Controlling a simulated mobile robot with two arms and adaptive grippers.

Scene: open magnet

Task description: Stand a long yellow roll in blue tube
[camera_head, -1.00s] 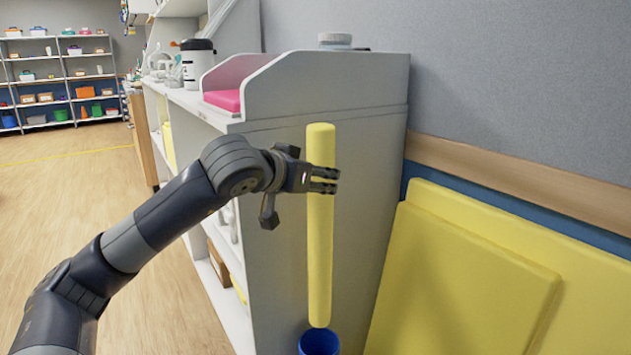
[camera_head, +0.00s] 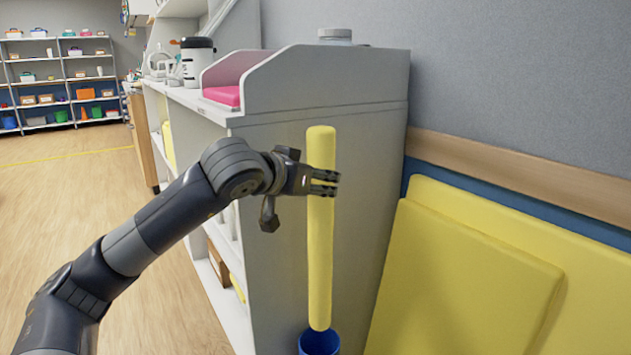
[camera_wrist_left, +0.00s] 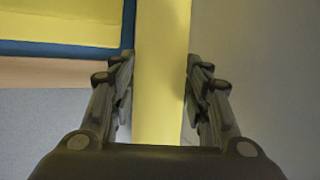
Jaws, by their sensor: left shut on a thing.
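A long yellow roll (camera_head: 320,260) hangs upright in the head view. My left gripper (camera_head: 325,182) is shut on its upper part. In the left wrist view the roll (camera_wrist_left: 162,75) runs between the two fingers (camera_wrist_left: 160,90). The blue tube (camera_head: 319,343) shows only as a rim at the bottom edge of the head view. The roll's lower end appears at the tube's opening, in front of its far rim. I cannot tell whether the end is inside or just above it. My right gripper is not in view.
A white shelf unit (camera_head: 280,200) stands right behind the roll. Yellow padded panels (camera_head: 460,280) lean against the wall to the right. Open wooden floor (camera_head: 150,290) lies to the left.

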